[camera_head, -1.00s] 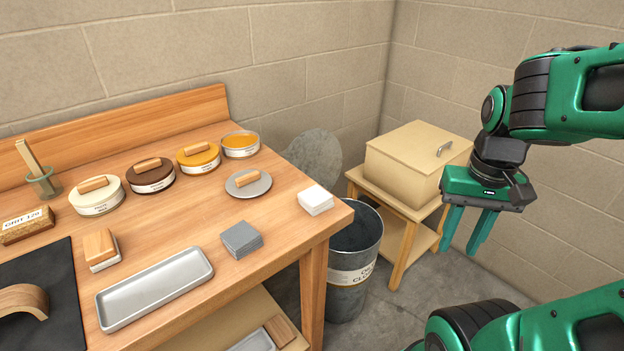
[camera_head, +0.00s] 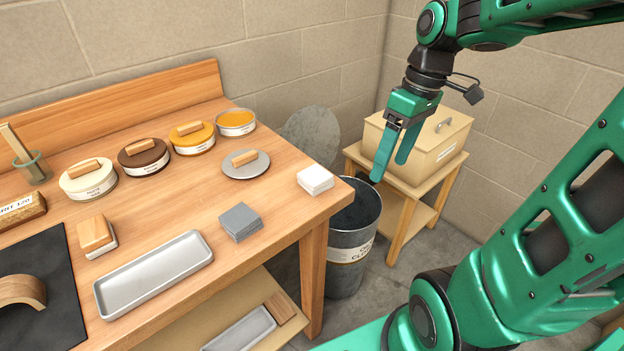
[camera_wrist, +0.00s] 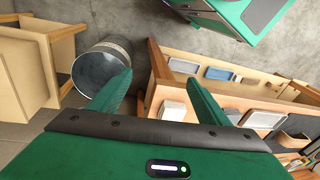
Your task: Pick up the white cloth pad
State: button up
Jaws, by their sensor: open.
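The white cloth pad (camera_head: 315,178) is a small square white stack lying flat near the right corner of the wooden bench (camera_head: 190,225). It also shows in the wrist view as a pale square (camera_wrist: 172,111), close to the right finger in the picture. My gripper (camera_head: 388,170) is open and empty, with its fingers pointing down. In the head view it is to the right of the pad, past the bench edge and apart from it. In the wrist view my gripper (camera_wrist: 158,80) has the bench edge and bin beyond its fingers.
A grey metal bin (camera_head: 347,250) stands on the floor beside the bench's right end, its lid (camera_head: 312,135) behind it. A beige box (camera_head: 425,150) sits on a small stand behind my gripper. A grey pad stack (camera_head: 241,221), a metal tray (camera_head: 155,275) and several lidded tins share the bench.

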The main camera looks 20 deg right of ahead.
jog(key=w+a+r+n+y, duration=0.1)
jog(key=w+a+r+n, duration=0.1)
jog(key=w+a+n, duration=0.35)
jog(key=n+g+y, duration=0.1)
jog(key=n, duration=1)
send_near(317, 174)
jog(key=shift+x, duration=4.45)
jog(key=c, duration=1.1)
